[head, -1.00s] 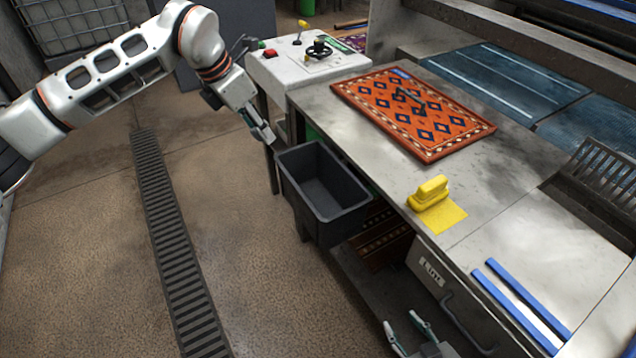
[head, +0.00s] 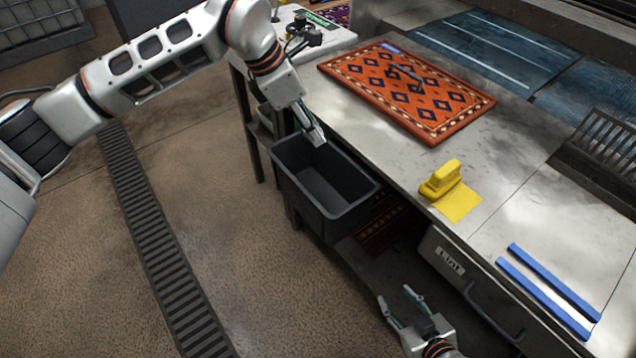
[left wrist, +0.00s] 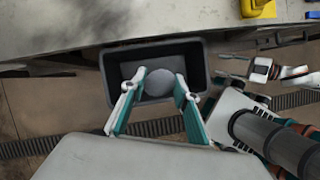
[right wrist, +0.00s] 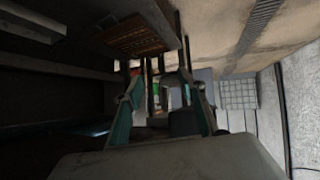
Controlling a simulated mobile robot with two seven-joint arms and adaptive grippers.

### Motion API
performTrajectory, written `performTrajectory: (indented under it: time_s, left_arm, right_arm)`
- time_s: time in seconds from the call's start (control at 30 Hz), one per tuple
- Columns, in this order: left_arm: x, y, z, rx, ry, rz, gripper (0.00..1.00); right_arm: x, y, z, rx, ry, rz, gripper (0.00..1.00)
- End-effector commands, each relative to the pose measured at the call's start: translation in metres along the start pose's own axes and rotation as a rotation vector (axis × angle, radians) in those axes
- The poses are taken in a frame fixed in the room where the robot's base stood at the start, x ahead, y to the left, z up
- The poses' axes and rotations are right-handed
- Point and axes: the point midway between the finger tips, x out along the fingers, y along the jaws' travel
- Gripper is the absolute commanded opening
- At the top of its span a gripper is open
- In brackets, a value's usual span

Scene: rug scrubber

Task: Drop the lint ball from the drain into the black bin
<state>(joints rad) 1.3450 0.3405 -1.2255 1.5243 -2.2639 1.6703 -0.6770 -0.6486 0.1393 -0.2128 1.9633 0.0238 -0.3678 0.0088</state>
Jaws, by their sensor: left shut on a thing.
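The black bin (head: 325,186) hangs at the front edge of the steel table, open upward, and looks empty inside. My left gripper (head: 316,136) is over the bin's far rim in the head view. In the left wrist view, my left gripper (left wrist: 159,84) is shut on a round grey lint ball (left wrist: 158,81). The ball shows against the opening of the bin (left wrist: 107,80). I cannot make the ball out in the head view. My right gripper (head: 400,305) is open and empty, low in front of the lint drawer; its fingers also stand apart in the right wrist view (right wrist: 160,90).
The floor drain (head: 150,230) runs along the floor at left. A patterned rug (head: 410,92), a yellow scrubber (head: 441,180) with a yellow cloth (head: 458,203) and blue strips (head: 545,295) lie on the table. The lint drawer (head: 450,262) is below the table's front edge.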

Motion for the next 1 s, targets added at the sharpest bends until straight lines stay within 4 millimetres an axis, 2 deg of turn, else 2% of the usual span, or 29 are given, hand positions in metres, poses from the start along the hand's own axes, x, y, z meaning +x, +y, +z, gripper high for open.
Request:
performTrajectory:
  time_s: [0.03, 0.2, 0.33, 0.5, 0.77, 0.8, 0.83, 0.87, 1.0]
  left_arm:
    - [0.009, -0.001, -0.004, -0.002, 0.001, -0.005, 0.20]
    - [0.027, -0.001, -0.012, -0.003, 0.002, -0.006, 0.20]
    - [0.040, 0.000, -0.018, -0.003, 0.001, -0.005, 0.20]
    - [0.048, 0.000, -0.022, -0.002, 0.001, -0.004, 0.20]
    - [0.046, 0.000, -0.021, -0.001, 0.000, 0.000, 0.20]
    - [0.046, 0.000, -0.021, -0.001, 0.000, 0.000, 0.38]
    - [0.046, 0.000, -0.021, -0.001, 0.000, 0.000, 0.46]
    - [0.046, 0.000, -0.021, -0.001, 0.000, 0.000, 0.50]
    - [0.046, 0.000, -0.021, -0.001, 0.001, 0.000, 0.50]
  right_arm:
    - [0.002, -0.001, 0.007, -0.001, -0.005, -0.001, 0.40]
    - [0.007, -0.002, 0.021, -0.006, -0.018, -0.001, 0.40]
    - [0.011, -0.001, 0.026, -0.016, -0.022, 0.003, 0.40]
    - [0.013, 0.005, 0.021, -0.025, -0.008, 0.013, 0.40]
    - [0.016, 0.009, 0.011, -0.029, 0.008, 0.020, 0.40]
    - [0.016, 0.009, 0.011, -0.029, 0.008, 0.020, 0.40]
    - [0.016, 0.009, 0.011, -0.029, 0.008, 0.020, 0.40]
    - [0.017, 0.009, 0.011, -0.028, 0.008, 0.020, 0.40]
    - [0.017, 0.007, 0.013, -0.028, 0.006, 0.017, 0.40]
